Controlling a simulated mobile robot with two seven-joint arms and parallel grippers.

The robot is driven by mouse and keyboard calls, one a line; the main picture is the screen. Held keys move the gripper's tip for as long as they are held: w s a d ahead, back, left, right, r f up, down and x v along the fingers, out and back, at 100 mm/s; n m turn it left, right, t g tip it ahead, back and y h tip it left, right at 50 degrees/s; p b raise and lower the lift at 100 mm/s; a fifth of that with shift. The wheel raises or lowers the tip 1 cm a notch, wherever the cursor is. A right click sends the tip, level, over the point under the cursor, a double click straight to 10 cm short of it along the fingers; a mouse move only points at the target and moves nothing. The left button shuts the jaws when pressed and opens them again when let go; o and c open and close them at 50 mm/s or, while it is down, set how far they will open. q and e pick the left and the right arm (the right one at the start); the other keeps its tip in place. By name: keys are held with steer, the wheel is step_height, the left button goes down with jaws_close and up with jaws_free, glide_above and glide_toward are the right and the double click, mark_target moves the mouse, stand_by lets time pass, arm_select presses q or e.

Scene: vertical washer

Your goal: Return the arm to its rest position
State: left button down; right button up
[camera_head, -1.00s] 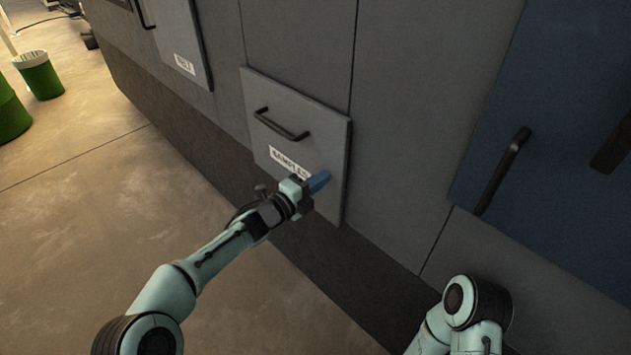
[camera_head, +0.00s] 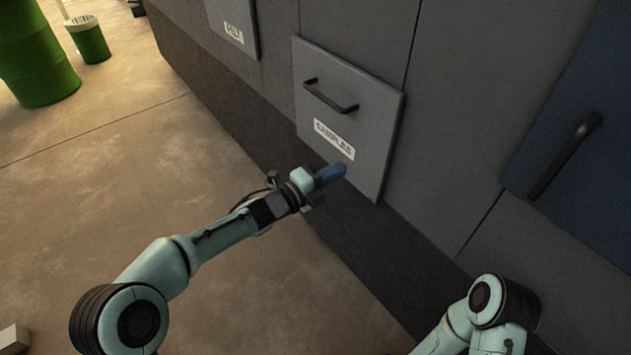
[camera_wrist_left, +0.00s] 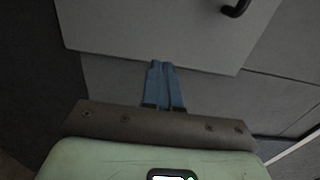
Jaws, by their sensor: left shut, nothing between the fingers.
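My left gripper (camera_head: 336,174) reaches in from the left in the head view, its blue fingers in front of the lower edge of the grey SAMPLES panel (camera_head: 378,134). In the left wrist view the two blue fingers (camera_wrist_left: 162,66) are together with nothing between them. They overlap the panel's lower edge in the picture; whether they touch it I cannot tell. The SAMPLES panel sits against the grey front with its black handle (camera_head: 331,96) free. Part of my right arm shows at the bottom right; its gripper is outside the view.
A dark blue panel with a black handle (camera_head: 565,156) is at the right. Another labelled panel (camera_head: 233,22) is at the top. A green barrel (camera_head: 37,60) and a green bin (camera_head: 90,42) stand at the far left.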

arm_select(q)
steer(key=v, duration=0.5)
steer(key=shift+w, duration=0.1)
arm_select(e)
steer(key=shift+s+a+r, duration=0.15)
steer(key=shift+s+r, duration=0.05)
steer(key=shift+s, duration=0.1)
